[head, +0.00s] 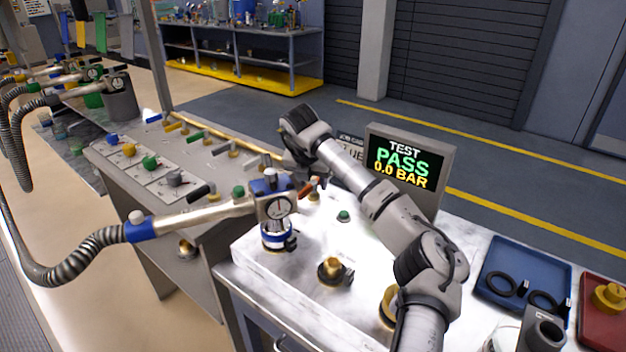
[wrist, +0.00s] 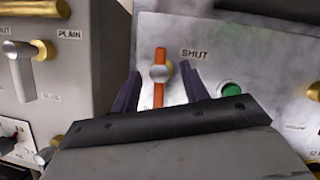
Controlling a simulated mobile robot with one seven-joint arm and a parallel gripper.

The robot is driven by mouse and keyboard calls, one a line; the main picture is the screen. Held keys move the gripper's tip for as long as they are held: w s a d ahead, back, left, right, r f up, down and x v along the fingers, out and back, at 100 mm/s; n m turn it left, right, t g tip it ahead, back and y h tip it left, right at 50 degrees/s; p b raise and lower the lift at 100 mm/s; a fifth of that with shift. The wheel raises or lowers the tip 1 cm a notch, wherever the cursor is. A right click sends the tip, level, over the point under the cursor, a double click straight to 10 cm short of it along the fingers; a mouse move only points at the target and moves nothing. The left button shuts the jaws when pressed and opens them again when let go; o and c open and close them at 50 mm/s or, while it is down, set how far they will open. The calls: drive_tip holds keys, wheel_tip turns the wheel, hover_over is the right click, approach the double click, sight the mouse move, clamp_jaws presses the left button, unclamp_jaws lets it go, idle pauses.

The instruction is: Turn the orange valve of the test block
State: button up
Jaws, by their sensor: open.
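The orange valve (wrist: 159,92) shows in the wrist view as a narrow bar upright in the picture, with a pale round hub at its middle. A label reading SHUT is to its upper right. In the head view the orange valve (head: 306,188) is a small bar, partly hidden near my gripper (head: 303,168). My gripper (wrist: 162,88) is open, with one dark finger on each side of the valve in the wrist view. I cannot tell whether either finger touches it. The valve belongs to the pale test block (head: 375,290).
A green button (wrist: 231,89) is right of the valve. A screen (head: 404,167) reads TEST PASS 0.0 BAR. A filling head with gauge (head: 278,207) and hose stands left of my arm. A blue tray (head: 502,309) with black rings is at the right.

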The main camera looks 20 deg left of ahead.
drive_tip(key=shift+x, duration=1.05)
clamp_jaws()
